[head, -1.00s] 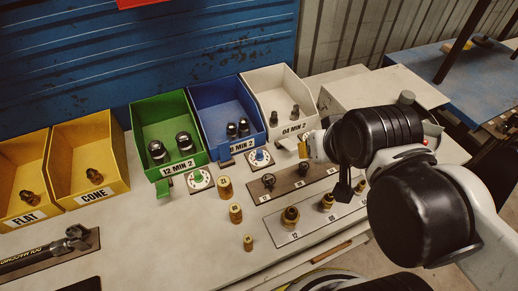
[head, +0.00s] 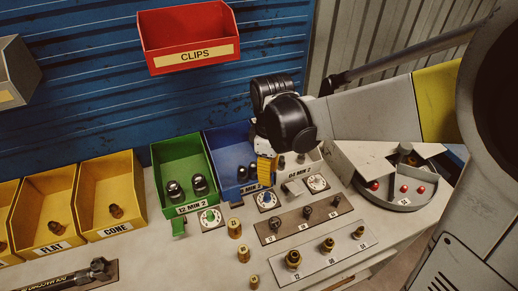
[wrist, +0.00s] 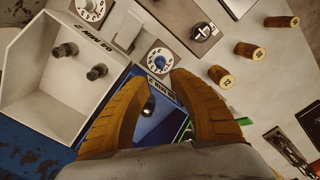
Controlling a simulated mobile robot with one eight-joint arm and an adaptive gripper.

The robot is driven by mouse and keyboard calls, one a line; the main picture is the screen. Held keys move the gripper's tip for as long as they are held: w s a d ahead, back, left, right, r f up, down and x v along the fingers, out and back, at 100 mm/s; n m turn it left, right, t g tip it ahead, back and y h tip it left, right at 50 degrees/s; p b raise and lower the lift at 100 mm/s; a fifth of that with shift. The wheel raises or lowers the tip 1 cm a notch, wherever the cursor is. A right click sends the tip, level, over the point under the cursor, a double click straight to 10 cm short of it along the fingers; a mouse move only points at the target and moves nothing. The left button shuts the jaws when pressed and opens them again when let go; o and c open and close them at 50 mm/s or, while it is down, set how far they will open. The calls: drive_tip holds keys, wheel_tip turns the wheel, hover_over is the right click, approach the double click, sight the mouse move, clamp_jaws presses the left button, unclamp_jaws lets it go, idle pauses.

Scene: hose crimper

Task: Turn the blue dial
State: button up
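The blue dial (head: 267,199) is a small blue knob on a white plate with marks around it, on the bench in front of the blue bin (head: 223,148). In the wrist view the blue dial (wrist: 160,60) shows whole, just beyond the fingertips and between their lines. My gripper (head: 266,178) has yellow fingers pointing down, close above and behind the dial, in front of the blue bin. In the wrist view my gripper (wrist: 155,76) is open, its two fingers apart with nothing between them. The fingers look clear of the knob; the exact height is hard to tell.
The green dial (head: 209,216) and a pale dial (head: 317,183) flank the blue one. The white bin (wrist: 50,80) stands close beside my fingers. A red CLIPS bin (head: 188,40) hangs behind.

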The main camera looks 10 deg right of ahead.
sight(268, 194)
wheel_tip(268, 194, down, 11)
drive_tip(key=b, duration=0.4)
drive_tip(key=shift+r, duration=0.1)
clamp_jaws()
